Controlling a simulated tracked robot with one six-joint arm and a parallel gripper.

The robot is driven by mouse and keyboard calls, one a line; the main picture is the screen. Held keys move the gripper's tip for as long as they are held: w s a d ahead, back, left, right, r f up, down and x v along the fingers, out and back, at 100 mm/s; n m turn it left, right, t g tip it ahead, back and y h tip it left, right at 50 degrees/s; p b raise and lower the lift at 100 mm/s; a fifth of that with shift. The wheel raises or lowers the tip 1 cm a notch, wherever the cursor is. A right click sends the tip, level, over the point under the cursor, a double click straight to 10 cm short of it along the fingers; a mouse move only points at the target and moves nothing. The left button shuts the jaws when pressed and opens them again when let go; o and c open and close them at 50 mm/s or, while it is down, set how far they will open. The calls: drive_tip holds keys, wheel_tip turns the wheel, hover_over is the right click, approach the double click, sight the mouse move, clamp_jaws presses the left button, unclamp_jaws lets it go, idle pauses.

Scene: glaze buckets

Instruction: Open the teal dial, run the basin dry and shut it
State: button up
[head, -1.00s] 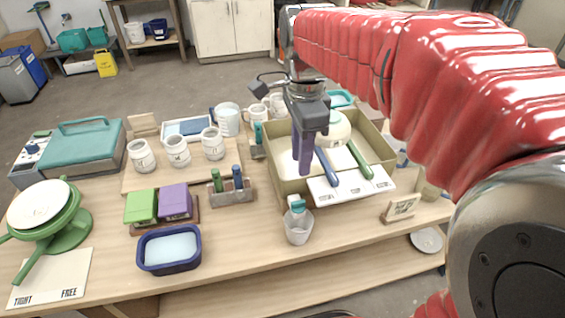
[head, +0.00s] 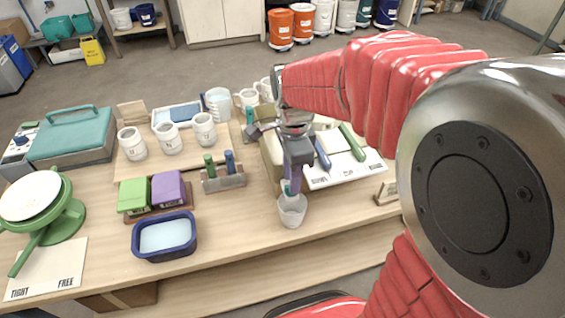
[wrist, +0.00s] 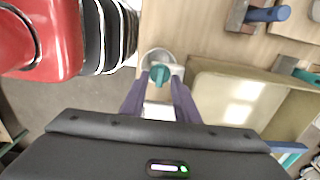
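The teal dial (wrist: 160,74) sits at the near left corner of the tan basin (wrist: 196,105), above a pale cup (wrist: 146,62). In the head view the dial is mostly hidden behind my gripper (head: 290,190), and the cup (head: 292,213) stands below. In the wrist view my gripper (wrist: 159,82) is open, its purple fingers apart on either side of the dial; I cannot tell whether they touch it. The basin's inside shows a pale, shiny patch in the wrist view. In the head view my arm hides much of the basin.
A white plate with blue (head: 322,155) and green (head: 351,142) handles lies right of my gripper. A block with green and blue pegs (head: 222,180) and a blue tub (head: 165,237) of pale liquid stand to the left. The table front between tub and cup is clear.

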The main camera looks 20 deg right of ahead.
drive_tip(key=shift+f, duration=0.75)
drive_tip(key=shift+c, duration=0.4)
